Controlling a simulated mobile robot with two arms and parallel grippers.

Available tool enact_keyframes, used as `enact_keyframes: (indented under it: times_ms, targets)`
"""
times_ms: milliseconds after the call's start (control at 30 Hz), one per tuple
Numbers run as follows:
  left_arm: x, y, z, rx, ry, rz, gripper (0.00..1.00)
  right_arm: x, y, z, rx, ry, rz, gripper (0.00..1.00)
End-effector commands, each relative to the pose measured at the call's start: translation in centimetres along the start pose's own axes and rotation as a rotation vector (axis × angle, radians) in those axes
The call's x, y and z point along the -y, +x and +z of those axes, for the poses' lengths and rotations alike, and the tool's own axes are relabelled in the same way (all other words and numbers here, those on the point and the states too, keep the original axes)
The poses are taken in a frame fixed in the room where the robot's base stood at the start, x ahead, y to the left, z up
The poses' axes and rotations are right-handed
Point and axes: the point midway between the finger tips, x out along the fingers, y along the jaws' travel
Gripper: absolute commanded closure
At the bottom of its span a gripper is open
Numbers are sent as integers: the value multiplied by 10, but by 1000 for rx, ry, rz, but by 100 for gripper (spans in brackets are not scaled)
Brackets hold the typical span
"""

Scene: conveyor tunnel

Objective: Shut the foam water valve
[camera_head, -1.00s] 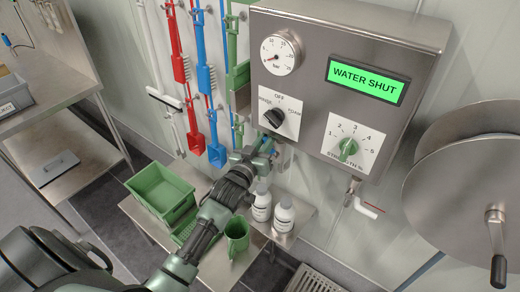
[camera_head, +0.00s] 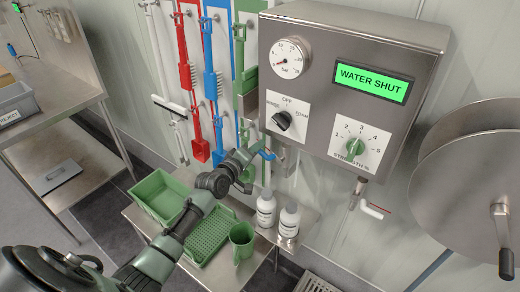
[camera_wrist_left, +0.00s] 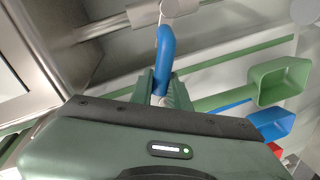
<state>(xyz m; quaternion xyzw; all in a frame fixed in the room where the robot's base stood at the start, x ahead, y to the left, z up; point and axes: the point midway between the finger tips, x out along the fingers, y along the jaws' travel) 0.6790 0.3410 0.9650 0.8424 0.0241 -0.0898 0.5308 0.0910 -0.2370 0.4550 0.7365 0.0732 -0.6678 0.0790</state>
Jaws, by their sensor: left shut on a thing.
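The steel control box (camera_head: 330,130) hangs on the wall. Its green display (camera_head: 371,80) reads "WATER SHUT". A blue lever handle (camera_head: 269,154) shows just below the box's lower left edge. My left gripper (camera_head: 258,157) is at this handle. The left wrist view shows its fingers (camera_wrist_left: 160,92) shut on the lower end of the blue handle (camera_wrist_left: 165,48), whose upper end meets a metal fitting. My right gripper is out of view.
Red and blue tools (camera_head: 190,80) hang at left. A hose reel (camera_head: 470,190) stands at right.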

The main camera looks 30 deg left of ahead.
Motion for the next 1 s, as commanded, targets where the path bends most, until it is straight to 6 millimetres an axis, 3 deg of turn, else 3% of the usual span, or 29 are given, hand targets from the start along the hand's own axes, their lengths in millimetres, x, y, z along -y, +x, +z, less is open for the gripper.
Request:
enact_keyframes:
  times_ms: [100, 400, 1000]
  targets:
    - [14, 3, 1, 19, -103, -1, 100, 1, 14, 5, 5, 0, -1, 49]
    - [29, 6, 4, 60, -312, 0, 100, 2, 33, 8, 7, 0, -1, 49]
    - [36, 7, 8, 87, -442, 0, 100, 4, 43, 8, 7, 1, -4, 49]
